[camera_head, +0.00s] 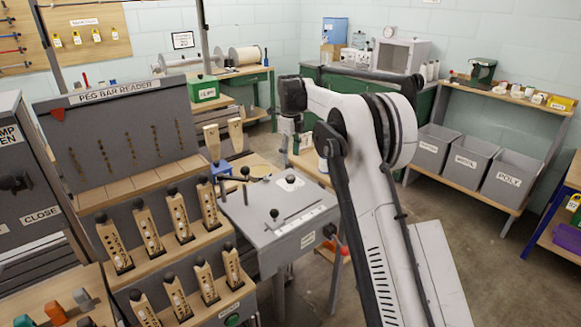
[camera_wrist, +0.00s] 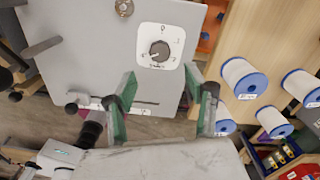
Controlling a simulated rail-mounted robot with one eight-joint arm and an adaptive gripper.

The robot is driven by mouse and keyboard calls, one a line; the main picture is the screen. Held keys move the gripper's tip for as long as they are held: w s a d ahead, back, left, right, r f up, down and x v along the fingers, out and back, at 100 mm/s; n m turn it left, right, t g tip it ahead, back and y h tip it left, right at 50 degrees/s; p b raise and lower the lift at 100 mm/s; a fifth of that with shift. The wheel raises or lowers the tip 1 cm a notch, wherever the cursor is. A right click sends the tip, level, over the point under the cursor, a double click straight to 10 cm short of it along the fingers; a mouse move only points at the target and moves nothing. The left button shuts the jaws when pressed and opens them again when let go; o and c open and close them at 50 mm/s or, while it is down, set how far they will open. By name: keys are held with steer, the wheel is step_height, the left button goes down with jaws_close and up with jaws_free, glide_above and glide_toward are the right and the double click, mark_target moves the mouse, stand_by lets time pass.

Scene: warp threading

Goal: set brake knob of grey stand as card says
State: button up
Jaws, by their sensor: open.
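The grey stand (camera_head: 275,235) is in the middle of the head view, with a sloped top carrying black-knobbed levers and slots. Its brake knob (camera_head: 290,179) sits on a white plate near the top's far side. In the wrist view, the round dark knob (camera_wrist: 160,50) is at the centre of a white dial plate (camera_wrist: 147,31). Marks ring it, too small to read surely. My gripper (camera_wrist: 164,88) is open and empty, its green-padded fingers spread above the stand top, the knob showing between and beyond them. I cannot make out the card with the setting.
The peg bar reader (camera_head: 115,140) with upright wooden peg bars stands left of the stand. White thread spools with blue ends (camera_wrist: 243,78) stand on a wooden surface to the right in the wrist view. Grey bins (camera_head: 478,160) are far right, with free floor before them.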

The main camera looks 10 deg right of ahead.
steer(key=shift+r, duration=1.6)
steer(key=s+r+n+t, duration=0.2)
steer(key=s+r+n, duration=0.55)
steer(key=s, duration=0.55)
steer(key=s+r+n+t, duration=0.2)
steer(key=s+r+n, duration=0.5)
steer(key=s, duration=0.5)
steer(key=s+f+n+t, duration=0.1)
steer(key=s+f+n, duration=0.2)
steer(key=s, duration=0.6)
steer(key=s+f+n+t, duration=0.1)
steer(key=s+f+n, duration=0.3)
steer(key=s, duration=0.5)
steer(key=s+f+n+t, duration=0.1)
steer(key=s+f+n, duration=0.2)
steer(key=s, duration=0.7)
steer(key=shift+a+f+n, duration=0.2)
steer(key=shift+f+n, duration=0.2)
steer(key=shift+n, duration=0.85)
